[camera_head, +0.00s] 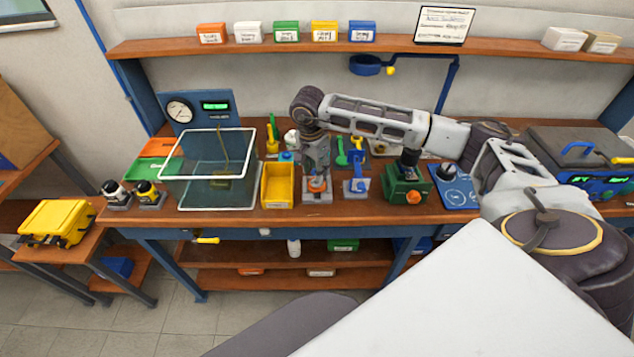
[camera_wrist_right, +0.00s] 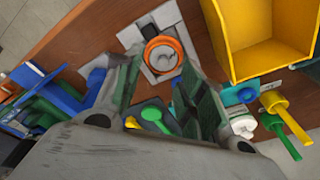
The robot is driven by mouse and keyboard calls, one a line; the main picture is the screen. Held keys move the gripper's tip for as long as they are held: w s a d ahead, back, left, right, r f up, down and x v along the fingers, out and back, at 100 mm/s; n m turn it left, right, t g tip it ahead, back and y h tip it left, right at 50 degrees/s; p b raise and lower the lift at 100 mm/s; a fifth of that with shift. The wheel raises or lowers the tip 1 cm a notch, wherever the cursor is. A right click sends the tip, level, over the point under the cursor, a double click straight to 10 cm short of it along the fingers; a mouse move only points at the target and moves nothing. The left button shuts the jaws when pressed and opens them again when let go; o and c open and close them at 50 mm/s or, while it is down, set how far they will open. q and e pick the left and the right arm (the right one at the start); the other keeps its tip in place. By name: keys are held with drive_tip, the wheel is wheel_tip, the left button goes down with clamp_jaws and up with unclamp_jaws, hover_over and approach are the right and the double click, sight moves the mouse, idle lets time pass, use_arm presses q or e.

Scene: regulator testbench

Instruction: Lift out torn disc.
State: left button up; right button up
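My right gripper (camera_head: 317,172) points down just above a grey stand (camera_head: 317,197) with an orange ring-shaped part on it. My left gripper is not in view.
A yellow bin (camera_head: 277,201) stands just left of the grey stand, and a glass tank (camera_head: 199,191) left of that. A blue fixture (camera_head: 356,185) and a green block (camera_head: 406,192) stand to the right. Green and yellow tools (camera_wrist_right: 288,127) are close in the wrist view.

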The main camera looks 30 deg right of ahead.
drive_tip(key=shift+w+d+f+p, duration=0.2)
drive_tip(key=shift+f+p, duration=0.15)
drive_tip(key=shift+f, duration=0.9)
drive_tip(key=shift+w+d+f+p, duration=0.15)
drive_tip(key=shift+f+p, duration=0.2)
drive_tip(key=shift+f, duration=0.85)
drive_tip(key=shift+a, duration=0.1)
drive_tip(key=shift+s+f, duration=0.1)
drive_tip(key=c, duration=0.3)
drive_tip(key=shift+c, duration=0.9)
drive_tip(key=shift+s, duration=0.1)
drive_tip(key=shift+c, duration=1.3)
drive_tip(key=shift+f, duration=0.1)
clamp_jaws()
